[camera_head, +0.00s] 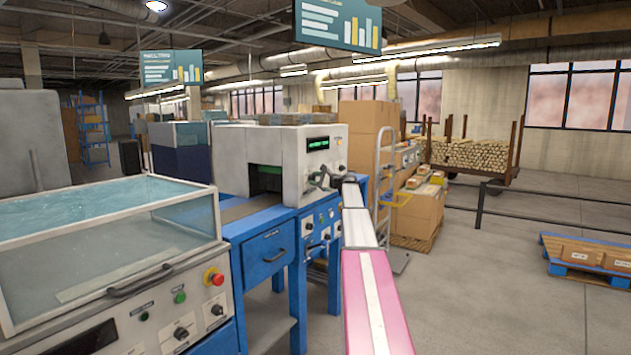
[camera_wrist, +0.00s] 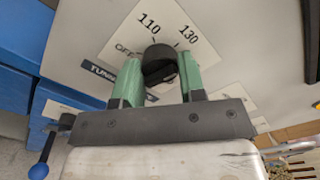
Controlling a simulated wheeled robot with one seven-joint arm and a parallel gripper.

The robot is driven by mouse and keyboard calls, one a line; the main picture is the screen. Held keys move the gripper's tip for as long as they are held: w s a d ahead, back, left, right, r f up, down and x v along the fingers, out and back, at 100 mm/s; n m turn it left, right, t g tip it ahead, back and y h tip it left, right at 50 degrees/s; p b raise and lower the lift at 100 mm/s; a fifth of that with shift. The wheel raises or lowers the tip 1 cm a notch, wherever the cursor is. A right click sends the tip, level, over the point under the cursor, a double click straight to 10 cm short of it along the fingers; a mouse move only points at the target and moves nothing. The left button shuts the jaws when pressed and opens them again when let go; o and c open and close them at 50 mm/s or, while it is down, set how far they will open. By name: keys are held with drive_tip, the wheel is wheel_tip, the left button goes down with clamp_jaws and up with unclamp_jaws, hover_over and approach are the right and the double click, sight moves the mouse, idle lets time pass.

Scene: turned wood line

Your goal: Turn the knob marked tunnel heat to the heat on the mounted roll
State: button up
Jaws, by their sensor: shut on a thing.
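The black knob (camera_wrist: 159,65) is in the middle of the wrist view, on a white dial plate (camera_wrist: 196,42) reading OFF, 110 and 130. A dark label (camera_wrist: 101,78) beside it starts with "TUNN"; the rest is hidden behind a finger. My gripper (camera_wrist: 160,80) has its two green fingers closed on the knob's sides. Which mark the knob points to is not clear. In the head view the grey tunnel machine (camera_head: 285,160) has a green-lit display (camera_head: 318,143), too small to read, and my arm reaches its right front face. I cannot make out a mounted roll.
A blue bench (camera_head: 268,255) carries the machine. A clear-lidded machine (camera_head: 110,245) with a red button stands at the near left. A hand truck (camera_head: 388,190) and stacked cartons (camera_head: 418,210) stand to the right. Open floor lies at the front right, before a blue pallet (camera_head: 590,262).

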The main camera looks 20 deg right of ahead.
drive_tip(key=shift+m, duration=4.9)
drive_tip(key=o, duration=0.9)
drive_tip(key=shift+s+d, duration=0.1)
drive_tip(key=shift+s, duration=0.05)
drive_tip(key=v, duration=1)
drive_tip(key=shift+s+d, duration=0.2)
drive_tip(key=shift+d, duration=0.05)
